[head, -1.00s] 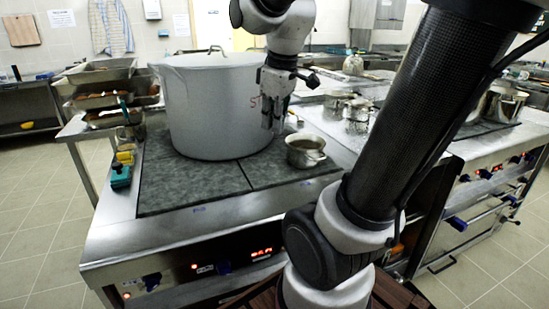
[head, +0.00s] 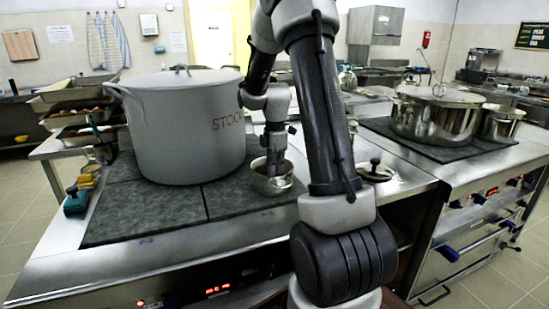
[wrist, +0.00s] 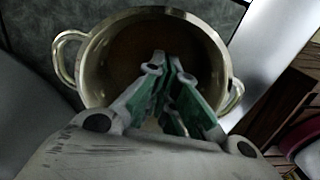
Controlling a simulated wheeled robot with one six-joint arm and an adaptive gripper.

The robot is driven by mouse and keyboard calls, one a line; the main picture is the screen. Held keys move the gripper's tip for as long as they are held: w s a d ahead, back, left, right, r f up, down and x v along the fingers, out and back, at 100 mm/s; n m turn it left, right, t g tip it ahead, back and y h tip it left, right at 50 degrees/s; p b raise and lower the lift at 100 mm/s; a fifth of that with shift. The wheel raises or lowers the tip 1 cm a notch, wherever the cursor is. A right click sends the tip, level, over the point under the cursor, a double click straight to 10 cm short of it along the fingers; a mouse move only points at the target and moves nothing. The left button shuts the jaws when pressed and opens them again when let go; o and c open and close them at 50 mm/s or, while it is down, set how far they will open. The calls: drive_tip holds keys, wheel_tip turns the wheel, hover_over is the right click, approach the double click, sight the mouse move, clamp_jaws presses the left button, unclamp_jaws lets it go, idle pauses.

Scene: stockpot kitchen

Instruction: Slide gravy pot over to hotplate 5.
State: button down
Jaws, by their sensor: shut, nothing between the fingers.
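The gravy pot (head: 271,183) is a small steel pot with brown contents. It stands upright on the dark hotplate surface at the right of the big stockpot (head: 190,130), which is lettered in red. My gripper (head: 274,170) points down over the small pot, and its fingers are shut and empty. In the wrist view the pot (wrist: 95,75) shows its rim and two side handles, and my gripper (wrist: 165,64) reaches over its mouth. I cannot tell whether the fingertips touch the inside. No hotplate number is readable.
Large steel pots (head: 438,115) stand on a dark hotplate on the right stove. Trays (head: 85,115) and a teal-and-black object (head: 76,201) are at the left. The front hotplate area (head: 150,212) is bare.

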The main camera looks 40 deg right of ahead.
sight(264, 178)
wheel_tip(264, 178, down, 4)
drive_tip(key=shift+a+r, duration=0.15)
drive_tip(key=shift+r, duration=0.1)
drive_tip(key=a, duration=0.1)
drive_tip(key=w+a, duration=0.1)
drive_tip(key=a, duration=0.1)
drive_tip(key=shift+a+r, duration=0.1)
drive_tip(key=shift+a, duration=0.25)
drive_tip(key=w+a, duration=0.3)
drive_tip(key=a, duration=1.2)
drive_tip(key=w+a, duration=0.4)
drive_tip(key=a, duration=1.2)
drive_tip(key=w+a, duration=0.4)
drive_tip(key=a, duration=1.1)
drive_tip(key=shift+w+a, duration=0.25)
drive_tip(key=shift+a, duration=0.15)
drive_tip(key=shift+d, duration=0.15)
